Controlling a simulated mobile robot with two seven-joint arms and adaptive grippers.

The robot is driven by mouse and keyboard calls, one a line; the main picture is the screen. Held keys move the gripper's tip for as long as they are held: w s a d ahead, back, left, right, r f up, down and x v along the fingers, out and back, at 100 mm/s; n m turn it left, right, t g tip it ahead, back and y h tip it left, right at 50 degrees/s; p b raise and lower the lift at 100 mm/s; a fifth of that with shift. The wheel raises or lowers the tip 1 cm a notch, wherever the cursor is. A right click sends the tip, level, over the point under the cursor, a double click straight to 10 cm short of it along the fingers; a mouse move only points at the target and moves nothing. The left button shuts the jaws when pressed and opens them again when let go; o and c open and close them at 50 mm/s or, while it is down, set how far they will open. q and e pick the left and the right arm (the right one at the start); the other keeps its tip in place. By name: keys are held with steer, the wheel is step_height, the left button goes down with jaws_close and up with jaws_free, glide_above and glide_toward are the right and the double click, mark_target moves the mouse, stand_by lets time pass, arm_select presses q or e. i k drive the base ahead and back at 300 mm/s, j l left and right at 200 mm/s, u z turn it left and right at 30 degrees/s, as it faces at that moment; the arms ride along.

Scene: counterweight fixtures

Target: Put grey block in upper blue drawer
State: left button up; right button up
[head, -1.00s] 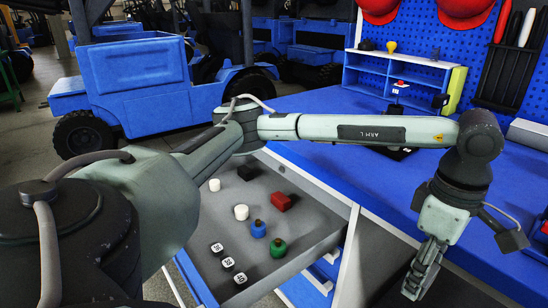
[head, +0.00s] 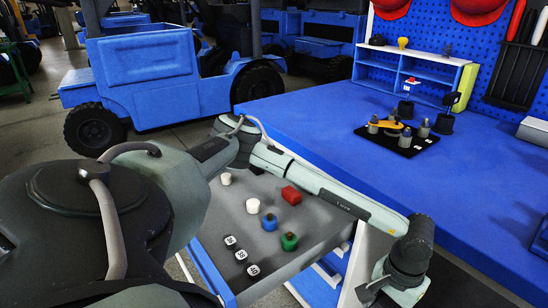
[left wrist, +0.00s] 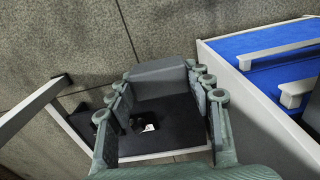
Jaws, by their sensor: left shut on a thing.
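A grey block (left wrist: 160,80) sits between the two fingers of my left gripper (left wrist: 163,108) in the left wrist view. The gripper is shut on it, over a dark-bottomed tray or drawer. In the head view my left gripper is at the bottom right, cut by the frame edge, and its fingertips and the block are not visible. A closed blue drawer front (left wrist: 262,60) with a pale handle shows in the left wrist view. My right gripper is not in view.
On the blue bench (head: 310,120) a black plate (head: 398,143) carries small weights. The bench's left part is clear.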

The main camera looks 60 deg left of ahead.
mark_target(208, 225)
steer(key=k+j+z, duration=0.1)
steer(key=z, duration=0.25)
steer(key=k+z, duration=0.3)
steer(key=k+j+z, duration=0.1)
steer(key=z, duration=0.25)
steer(key=k+j+z, duration=0.15)
steer(key=k+z, duration=0.2)
steer(key=z, duration=0.15)
steer(key=k+z, duration=0.45)
steer(key=k+j+u, duration=0.15)
steer(key=k+u, duration=0.3)
steer(key=k+j+u, duration=0.35)
steer(key=u, duration=0.15)
steer(key=k+j+u, duration=0.45)
